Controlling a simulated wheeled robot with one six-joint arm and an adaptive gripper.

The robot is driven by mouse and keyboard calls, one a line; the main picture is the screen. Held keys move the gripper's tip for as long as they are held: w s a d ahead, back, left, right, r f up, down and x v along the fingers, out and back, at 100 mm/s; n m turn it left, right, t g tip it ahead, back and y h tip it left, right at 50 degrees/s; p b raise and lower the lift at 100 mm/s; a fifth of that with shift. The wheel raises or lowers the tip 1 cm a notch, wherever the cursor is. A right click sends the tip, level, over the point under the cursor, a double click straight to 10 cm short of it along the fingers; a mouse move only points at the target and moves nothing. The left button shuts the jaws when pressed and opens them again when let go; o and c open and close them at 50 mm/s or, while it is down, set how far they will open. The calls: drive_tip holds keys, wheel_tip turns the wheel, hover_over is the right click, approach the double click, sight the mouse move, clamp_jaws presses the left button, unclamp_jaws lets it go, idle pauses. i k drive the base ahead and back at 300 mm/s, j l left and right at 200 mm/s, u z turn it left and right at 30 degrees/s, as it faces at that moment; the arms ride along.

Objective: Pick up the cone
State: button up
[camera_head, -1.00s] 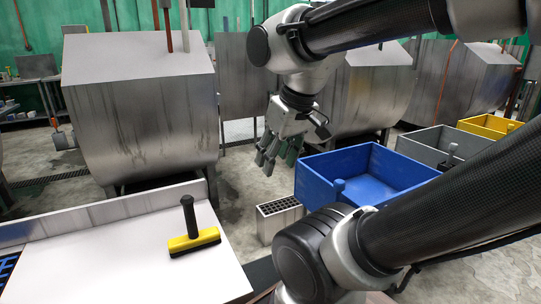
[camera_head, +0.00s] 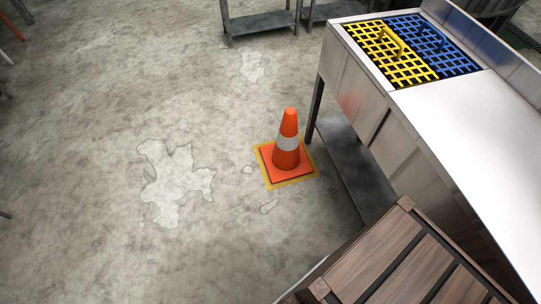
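An orange traffic cone (camera_head: 288,150) with a white band stands upright on the concrete floor. Its square orange base sits within a yellow marked square (camera_head: 313,179) on the floor, close to the left side of a metal table. The whole cone shows, and nothing touches its top. My gripper and arm are not in the picture now.
The metal table (camera_head: 470,118) at right bears a yellow grid (camera_head: 385,48) and a blue grid (camera_head: 432,40), with a low shelf (camera_head: 352,165). A brown wooden crate (camera_head: 410,262) is in front. Another low metal stand (camera_head: 258,25) is at the back. Floor to the left is clear.

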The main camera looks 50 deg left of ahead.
sight(286, 159)
drive_tip(key=l+u, duration=0.1)
drive_tip(key=u, duration=0.4)
drive_tip(key=k+u, duration=0.15)
drive_tip(key=u, duration=0.3)
drive_tip(key=i+u, duration=0.15)
drive_tip(key=u, duration=0.25)
drive_tip(key=i+u, duration=0.15)
drive_tip(key=u, duration=0.3)
drive_tip(key=k+u, duration=0.15)
